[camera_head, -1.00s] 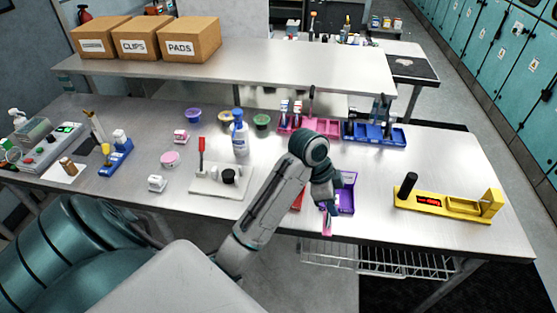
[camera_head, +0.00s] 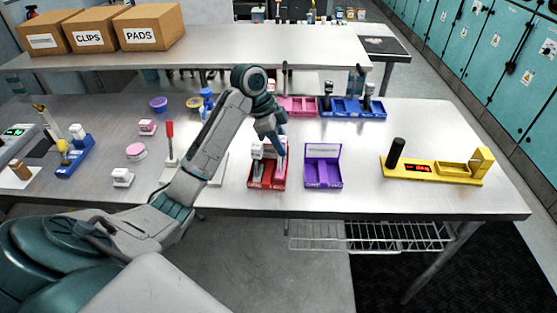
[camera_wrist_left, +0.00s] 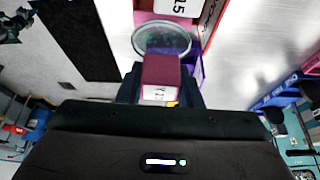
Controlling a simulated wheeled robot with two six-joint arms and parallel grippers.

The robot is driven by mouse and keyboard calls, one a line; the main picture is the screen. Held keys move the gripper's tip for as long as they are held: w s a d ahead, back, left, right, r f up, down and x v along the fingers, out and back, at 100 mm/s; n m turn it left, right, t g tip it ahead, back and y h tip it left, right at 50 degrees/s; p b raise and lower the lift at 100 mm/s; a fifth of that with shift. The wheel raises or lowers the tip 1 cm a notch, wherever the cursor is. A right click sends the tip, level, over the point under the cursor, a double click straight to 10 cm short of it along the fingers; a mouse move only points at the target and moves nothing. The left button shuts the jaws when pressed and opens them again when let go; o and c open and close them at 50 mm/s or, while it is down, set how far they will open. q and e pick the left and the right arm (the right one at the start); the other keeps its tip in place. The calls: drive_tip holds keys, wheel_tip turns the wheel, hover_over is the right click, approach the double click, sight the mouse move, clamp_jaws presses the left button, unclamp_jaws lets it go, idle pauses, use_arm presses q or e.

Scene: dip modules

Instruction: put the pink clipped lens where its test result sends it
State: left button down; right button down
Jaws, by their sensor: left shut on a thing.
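My left gripper (camera_head: 279,138) is shut on the pink clipped lens (camera_head: 282,158), above or at the right part of the red tray (camera_head: 265,186). In the left wrist view the dark pink clip (camera_wrist_left: 160,72) sits between my fingers, and its round clear lens (camera_wrist_left: 162,38) shows beyond it. I cannot tell whether the lens touches the tray. A white piece (camera_head: 257,152) stands in the red tray left of the lens. The purple tray (camera_head: 323,178), to the right, looks empty. My right gripper is not in view.
The yellow tester (camera_head: 435,174) with a red display and black knob stands at the right. Pink (camera_head: 297,108) and blue (camera_head: 350,112) racks stand behind. A white base with a red handle (camera_head: 170,140) is at left. The table between purple tray and tester is clear.

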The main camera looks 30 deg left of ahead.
sight(280, 169)
use_arm(q)
drive_tip(key=shift+w+a+f, duration=0.1)
drive_tip(key=shift+w+a, duration=0.1)
drive_tip(key=shift+a, duration=0.2)
drive_tip(key=shift+a+f, duration=0.1)
wheel_tip(280, 169, down, 3)
drive_tip(key=shift+s+r+p, duration=0.1)
drive_tip(key=shift+r+p, duration=0.1)
drive_tip(key=shift+p, duration=0.2)
drive_tip(key=shift+f, duration=0.25)
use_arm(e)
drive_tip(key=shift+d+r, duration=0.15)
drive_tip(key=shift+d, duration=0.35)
use_arm(q)
drive_tip(key=shift+f, duration=0.1)
drive_tip(key=c, duration=1)
unclamp_jaws()
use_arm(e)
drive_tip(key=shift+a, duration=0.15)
